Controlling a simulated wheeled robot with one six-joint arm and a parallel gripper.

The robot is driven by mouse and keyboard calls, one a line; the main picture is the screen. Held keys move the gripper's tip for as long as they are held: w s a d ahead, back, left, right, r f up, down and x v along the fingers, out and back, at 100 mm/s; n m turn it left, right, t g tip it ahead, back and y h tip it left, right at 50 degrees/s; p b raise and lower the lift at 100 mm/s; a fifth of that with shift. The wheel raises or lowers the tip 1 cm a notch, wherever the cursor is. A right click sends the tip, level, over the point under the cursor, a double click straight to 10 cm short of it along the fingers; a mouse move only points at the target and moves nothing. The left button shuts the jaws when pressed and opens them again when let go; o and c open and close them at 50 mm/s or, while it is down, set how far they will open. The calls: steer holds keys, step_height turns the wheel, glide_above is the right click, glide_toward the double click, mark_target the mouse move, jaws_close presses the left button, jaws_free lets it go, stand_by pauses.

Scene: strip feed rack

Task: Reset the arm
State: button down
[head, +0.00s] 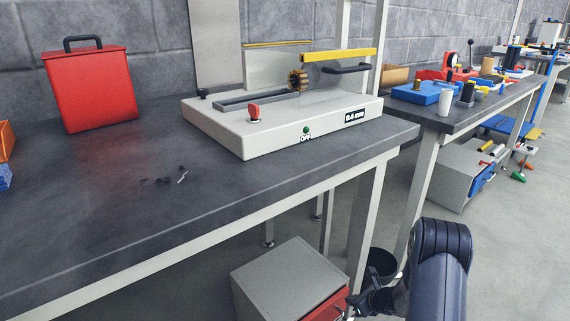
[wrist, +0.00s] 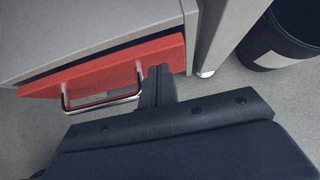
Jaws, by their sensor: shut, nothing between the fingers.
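My gripper (head: 358,303) is low in front of the workbench, beside the grey cabinet (head: 285,277) under it. In the wrist view my gripper (wrist: 158,72) shows as dark fingers close together, with nothing seen between them. Its tips are just right of the metal handle (wrist: 103,103) on the red drawer front (wrist: 105,72). I cannot tell whether they touch the drawer front. My dark forearm fills the lower part of the wrist view and the lower right of the head view.
A dark bin (head: 381,266) stands right of the cabinet, close behind my gripper; a bench leg is between them. On the bench (head: 130,215) stand a red case (head: 92,90) and a white strip feed machine (head: 285,118).

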steer(key=shift+w+a+r, duration=0.15)
steer(key=shift+w+a, duration=0.05)
steer(key=shift+w, duration=0.2)
steer(key=s+d+p, duration=0.5)
steer(key=s+d, duration=0.8)
steer(key=s, duration=0.4)
steer(key=p+v, duration=0.3)
steer(key=v, duration=0.7)
steer(key=shift+s+d, duration=0.4)
steer(key=shift+s, duration=0.1)
